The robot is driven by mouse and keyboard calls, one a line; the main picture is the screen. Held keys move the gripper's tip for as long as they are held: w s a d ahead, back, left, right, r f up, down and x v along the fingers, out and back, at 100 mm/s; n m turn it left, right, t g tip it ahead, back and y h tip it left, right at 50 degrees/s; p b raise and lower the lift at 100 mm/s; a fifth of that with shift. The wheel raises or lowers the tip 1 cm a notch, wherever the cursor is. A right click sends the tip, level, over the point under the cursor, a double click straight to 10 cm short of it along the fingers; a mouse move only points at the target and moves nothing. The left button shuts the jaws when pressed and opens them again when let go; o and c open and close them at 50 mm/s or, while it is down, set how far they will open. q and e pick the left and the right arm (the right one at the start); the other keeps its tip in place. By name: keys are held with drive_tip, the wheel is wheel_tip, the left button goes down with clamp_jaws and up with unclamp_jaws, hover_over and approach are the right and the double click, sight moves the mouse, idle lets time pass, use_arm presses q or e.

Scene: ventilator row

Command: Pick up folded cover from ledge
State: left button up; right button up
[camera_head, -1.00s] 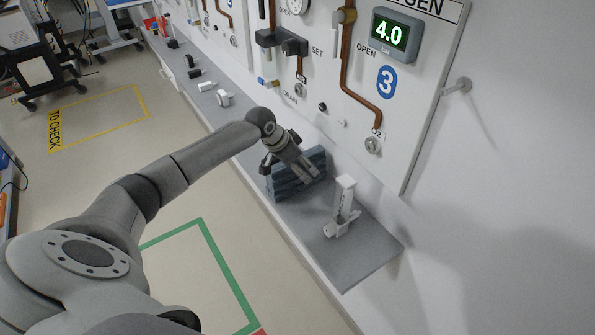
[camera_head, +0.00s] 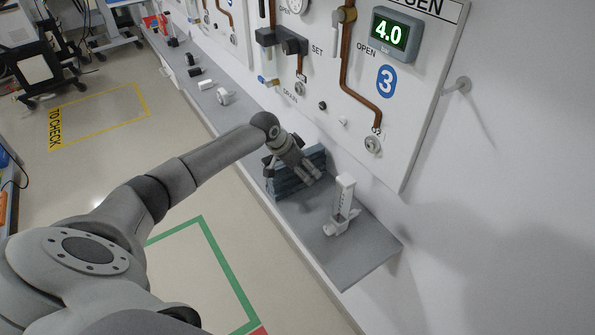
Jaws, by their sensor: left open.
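The folded cover (camera_head: 284,187) is a dark blue-grey layered stack on the grey ledge (camera_head: 345,272), towards its near end. My left gripper (camera_head: 293,175) reaches in from the left and is at the cover, with one finger on the left side and the other over its top right part. The gripper is open. It hides part of the cover's top, and I cannot tell whether the fingers touch it. My right gripper is not in view.
A white flowmeter-like device (camera_head: 343,205) stands on the ledge just right of the cover. The wall panel (camera_head: 330,85) with pipes rises behind. Several small fittings (camera_head: 223,97) lie farther along the ledge. The ledge's near end is bare.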

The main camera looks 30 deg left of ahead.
use_arm(q)
drive_tip(key=shift+c, duration=0.4)
drive_tip(key=c, duration=0.9)
drive_tip(key=shift+c, duration=0.3)
drive_tip(key=shift+c, duration=0.2)
drive_tip(key=shift+r, duration=0.15)
wheel_tip(320, 180, up, 4)
drive_tip(key=shift+f+b, duration=0.2)
drive_tip(key=shift+b, duration=0.15)
drive_tip(key=s+r, duration=0.2)
drive_tip(key=r, duration=0.1)
drive_tip(key=s+r, duration=0.1)
drive_tip(key=s, duration=0.1)
drive_tip(key=shift+s+a+r+b, duration=0.1)
drive_tip(key=shift+a+r+b, duration=0.15)
drive_tip(key=shift+b, duration=0.05)
drive_tip(key=s+r+b, duration=0.2)
drive_tip(key=s+r, duration=0.3)
drive_tip(key=s, duration=0.4)
drive_tip(key=shift+s+a, duration=0.3)
drive_tip(key=shift+s, duration=0.1)
